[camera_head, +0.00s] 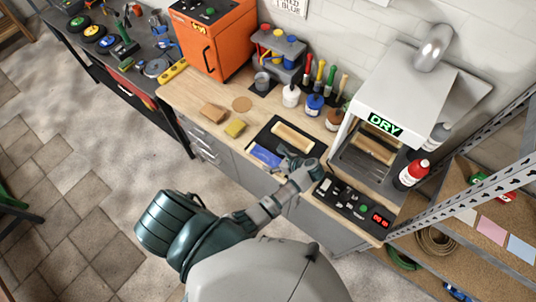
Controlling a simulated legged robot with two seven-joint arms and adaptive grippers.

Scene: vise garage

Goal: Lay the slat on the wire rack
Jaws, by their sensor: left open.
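A pale wooden slat (293,137) lies on a black mat (262,137) on the workbench. A second light wooden piece (373,150) shows inside the grey drying box marked DRY (408,92). It seems to rest on the dark wire rack (358,170) there, partly hidden by the box. My left gripper (290,162) is open, just in front of the slat on the mat and close to the mat's front edge. It holds nothing that I can see, and its fingers are small and hard to make out. My right gripper is not in view.
A blue piece (265,155) lies at the mat's front edge. A sponge (236,128) and a brown block (213,113) sit to the left. Bottles and brushes (315,80) stand behind.

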